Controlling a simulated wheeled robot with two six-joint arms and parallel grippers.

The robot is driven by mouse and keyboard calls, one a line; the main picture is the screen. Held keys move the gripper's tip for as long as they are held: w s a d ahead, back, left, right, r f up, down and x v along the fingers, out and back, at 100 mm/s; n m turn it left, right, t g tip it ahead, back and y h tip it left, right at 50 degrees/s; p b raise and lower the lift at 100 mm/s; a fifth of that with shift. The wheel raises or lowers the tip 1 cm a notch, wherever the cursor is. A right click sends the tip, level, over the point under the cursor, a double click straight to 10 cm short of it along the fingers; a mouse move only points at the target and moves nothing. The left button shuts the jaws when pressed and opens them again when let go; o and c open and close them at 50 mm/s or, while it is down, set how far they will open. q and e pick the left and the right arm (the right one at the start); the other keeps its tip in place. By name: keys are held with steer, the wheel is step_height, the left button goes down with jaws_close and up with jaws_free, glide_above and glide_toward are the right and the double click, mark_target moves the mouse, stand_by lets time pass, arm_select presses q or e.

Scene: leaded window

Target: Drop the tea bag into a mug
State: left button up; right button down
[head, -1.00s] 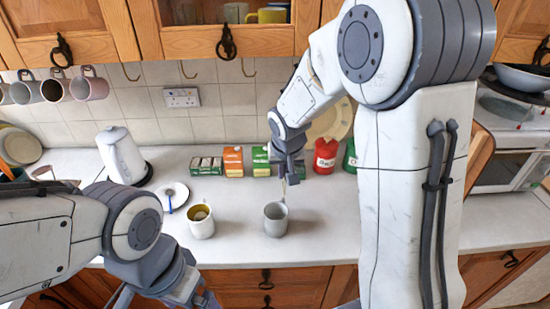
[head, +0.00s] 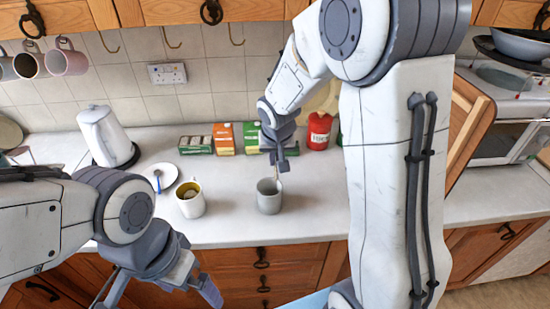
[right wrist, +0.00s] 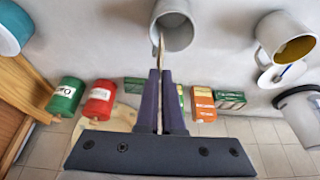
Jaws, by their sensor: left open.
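A grey mug (head: 269,199) stands on the worktop; its open mouth also shows in the right wrist view (right wrist: 175,30). A white mug with a yellow inside (head: 191,203) stands to its left, with something pale inside; it also shows in the right wrist view (right wrist: 287,38). My right gripper (head: 279,160) is just above the grey mug, shut on a thin tan thing (right wrist: 158,45) seen edge-on, apparently the tea bag. Its lower end reaches the grey mug's mouth; I cannot tell how far inside. My left gripper (head: 158,296) is open and empty, below the worktop's front edge.
A kettle (head: 105,136) and a saucer with a blue-handled spoon (head: 161,177) are at the left. Tea boxes (head: 224,139) and a red canister (head: 319,131) line the back. Mugs hang from hooks above. The worktop right of the grey mug is clear.

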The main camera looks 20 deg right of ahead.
steer(key=c, duration=1)
jaws_free()
steer(key=b+v, duration=0.1)
steer(key=v, duration=0.9)
steer(key=shift+s+a+r, duration=0.1)
steer(key=shift+r, duration=0.15)
steer(key=shift+a, duration=0.1)
steer(key=s+a+f+n+g, duration=0.1)
steer(key=s+a+f+n, duration=0.1)
steer(key=s, duration=0.6)
steer(key=s+a+f+n+g+y, duration=0.1)
steer(key=s+a+f+n, duration=0.1)
steer(key=s+a+n, duration=0.3)
steer(key=s+a+f+n+g+y, duration=0.1)
steer(key=s+a+f+n+g, duration=0.1)
steer(key=s+a, duration=0.5)
steer(key=shift+s+f+n+b, duration=0.25)
steer(key=shift+s+n, duration=0.15)
steer(key=shift+s, duration=0.75)
steer(key=shift+s+f+n+b, duration=0.1)
steer(key=shift+s+f+n, duration=0.25)
steer(key=shift+s, duration=0.8)
